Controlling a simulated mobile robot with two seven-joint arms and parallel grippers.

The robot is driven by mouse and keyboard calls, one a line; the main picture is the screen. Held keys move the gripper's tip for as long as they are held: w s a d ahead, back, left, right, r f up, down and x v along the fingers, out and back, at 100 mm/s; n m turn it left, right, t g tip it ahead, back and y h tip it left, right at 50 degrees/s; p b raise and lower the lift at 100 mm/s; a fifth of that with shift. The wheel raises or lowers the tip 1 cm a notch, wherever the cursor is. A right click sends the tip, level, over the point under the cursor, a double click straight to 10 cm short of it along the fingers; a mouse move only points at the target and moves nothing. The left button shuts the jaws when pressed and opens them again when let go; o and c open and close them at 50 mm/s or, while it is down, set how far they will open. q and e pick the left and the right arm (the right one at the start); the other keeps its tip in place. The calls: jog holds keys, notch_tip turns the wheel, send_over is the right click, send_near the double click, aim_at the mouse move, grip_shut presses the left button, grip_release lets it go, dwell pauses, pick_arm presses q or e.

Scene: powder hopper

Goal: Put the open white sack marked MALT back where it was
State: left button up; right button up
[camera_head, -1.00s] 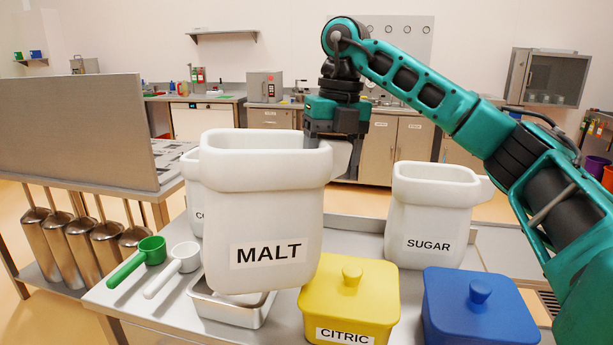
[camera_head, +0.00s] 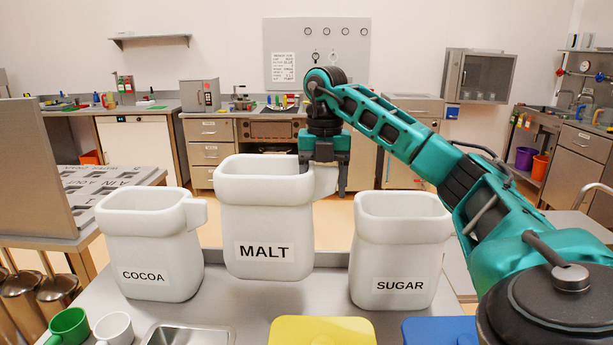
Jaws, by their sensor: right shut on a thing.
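The open white sack marked MALT (camera_head: 264,222) hangs upright above the steel table, between two other white sacks and a little higher than they are. My right gripper (camera_head: 325,180) is at the sack's right side, shut on its handle; the fingertips are partly hidden behind the sack. The steel table (camera_head: 260,300) shows bare below the MALT sack. The COCOA sack (camera_head: 150,245) stands on the left and the SUGAR sack (camera_head: 400,250) on the right, both open. My left gripper is not in view.
At the front edge are a green scoop (camera_head: 70,328), a white scoop (camera_head: 114,330), a steel tray (camera_head: 190,335), a yellow lid (camera_head: 320,331) and a blue lid (camera_head: 440,331). A grey panel (camera_head: 35,170) stands on the left. Back counters are far off.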

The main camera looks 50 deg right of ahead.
jog(key=shift+d+f, duration=0.1)
jog(key=shift+f, duration=0.2)
notch_tip(320, 180, down, 6)
dwell(0.4)
jog(key=shift+f, duration=0.6)
jog(key=o, duration=1.3)
jog(key=shift+o, duration=0.2)
jog(key=shift+r, duration=0.1)
jog(key=shift+r, duration=6.35)
